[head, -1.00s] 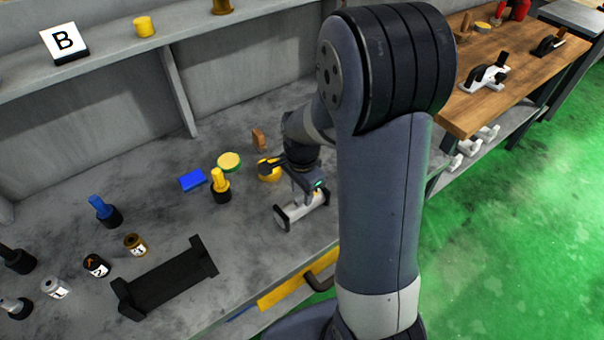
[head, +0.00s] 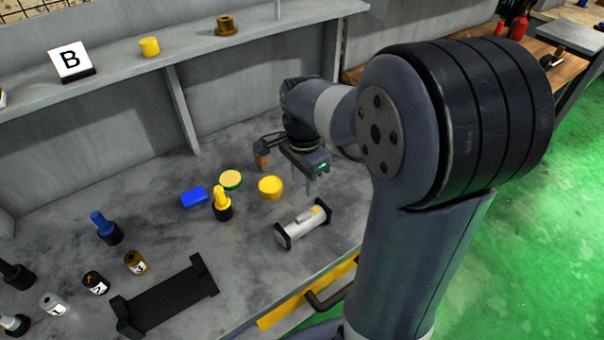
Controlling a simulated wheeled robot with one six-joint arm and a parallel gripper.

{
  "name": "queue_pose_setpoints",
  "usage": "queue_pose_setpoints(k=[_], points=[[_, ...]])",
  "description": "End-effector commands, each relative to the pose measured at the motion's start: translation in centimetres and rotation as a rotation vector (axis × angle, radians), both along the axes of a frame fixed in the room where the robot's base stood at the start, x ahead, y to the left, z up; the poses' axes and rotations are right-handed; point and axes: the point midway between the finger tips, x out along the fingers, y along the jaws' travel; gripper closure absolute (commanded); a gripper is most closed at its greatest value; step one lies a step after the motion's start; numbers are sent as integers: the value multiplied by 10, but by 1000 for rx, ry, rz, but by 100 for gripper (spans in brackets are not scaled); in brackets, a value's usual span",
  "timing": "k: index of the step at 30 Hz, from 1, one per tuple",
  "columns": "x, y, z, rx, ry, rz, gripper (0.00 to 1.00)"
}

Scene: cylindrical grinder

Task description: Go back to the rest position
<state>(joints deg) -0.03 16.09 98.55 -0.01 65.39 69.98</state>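My gripper (head: 315,181) hangs over the grey bench (head: 150,225). Its two fingers point down and look spread apart, with nothing seen between them. Below it, a white cylindrical workpiece (head: 297,230) with black square ends and a yellow patch lies on the bench near its front edge. The gripper is above and behind the workpiece, apart from it. My arm reaches in from the right and hides part of the bench.
Yellow discs (head: 271,187), a blue block (head: 194,197), a yellow-topped holder (head: 222,204) and a blue-topped holder (head: 105,228) stand left of the gripper. A black cradle (head: 170,297) and small labelled jars (head: 135,262) are at front left. A shelf with sign B (head: 70,60) runs behind.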

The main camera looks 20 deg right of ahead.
Motion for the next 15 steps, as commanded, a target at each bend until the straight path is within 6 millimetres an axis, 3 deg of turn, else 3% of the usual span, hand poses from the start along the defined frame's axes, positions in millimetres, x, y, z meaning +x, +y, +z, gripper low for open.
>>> queue_pose_setpoints(k=[7, 15], points=[[0, 0, -18, 0, 3, 0, 65], [-1, 0, -70, 0, 6, 0, 65]])
